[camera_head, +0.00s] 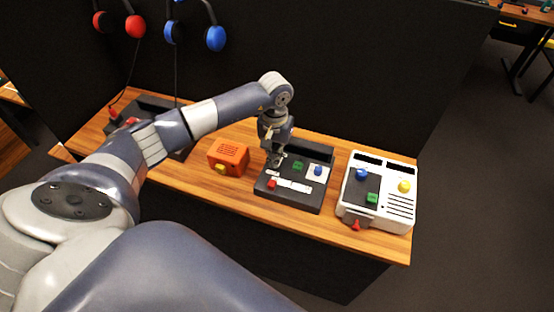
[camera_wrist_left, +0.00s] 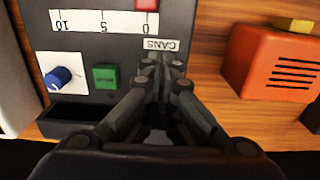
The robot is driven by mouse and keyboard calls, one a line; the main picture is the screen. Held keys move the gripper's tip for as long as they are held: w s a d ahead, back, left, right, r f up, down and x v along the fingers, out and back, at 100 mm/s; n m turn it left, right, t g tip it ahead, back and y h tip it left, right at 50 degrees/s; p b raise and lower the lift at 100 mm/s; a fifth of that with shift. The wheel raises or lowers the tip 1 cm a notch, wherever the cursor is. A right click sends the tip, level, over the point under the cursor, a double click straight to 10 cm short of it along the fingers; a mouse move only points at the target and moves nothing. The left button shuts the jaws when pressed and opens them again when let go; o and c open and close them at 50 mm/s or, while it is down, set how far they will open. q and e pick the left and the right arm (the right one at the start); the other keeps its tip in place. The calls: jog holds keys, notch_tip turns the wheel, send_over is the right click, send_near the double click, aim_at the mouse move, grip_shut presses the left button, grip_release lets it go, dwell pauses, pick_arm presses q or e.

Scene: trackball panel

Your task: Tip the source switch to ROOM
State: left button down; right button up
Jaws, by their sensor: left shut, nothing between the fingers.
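The dark panel (camera_head: 289,200) lies on the wooden bench, below my left gripper (camera_head: 275,162). My left gripper is shut and empty, its fingertips down at the panel's left part. In the left wrist view, the shut fingertips (camera_wrist_left: 166,62) are right beside a small white label reading CANS (camera_wrist_left: 161,44). The source switch itself is not visible; the fingers cover that part of the panel. No ROOM label shows. I cannot tell whether the fingertips touch anything. My right gripper is not in view.
The panel also carries a red slider cap (camera_head: 272,183), a green button (camera_wrist_left: 105,77) and a blue knob (camera_wrist_left: 60,78). An orange box (camera_head: 228,152) stands left of it, a white panel (camera_head: 394,213) right. A black partition (camera_head: 350,70) rises behind.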

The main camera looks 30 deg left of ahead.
pick_arm(q)
jog(key=shift+s+f+b, duration=0.1)
jog(key=shift+f+b, duration=0.45)
jog(key=shift+f, duration=0.05)
jog(key=shift+r, duration=0.1)
jog(key=shift+r+p, duration=0.55)
jog(key=shift+r, duration=0.3)
jog(key=shift+r+p, duration=1.05)
jog(key=shift+r, duration=1.6)
jog(key=shift+f, duration=0.1)
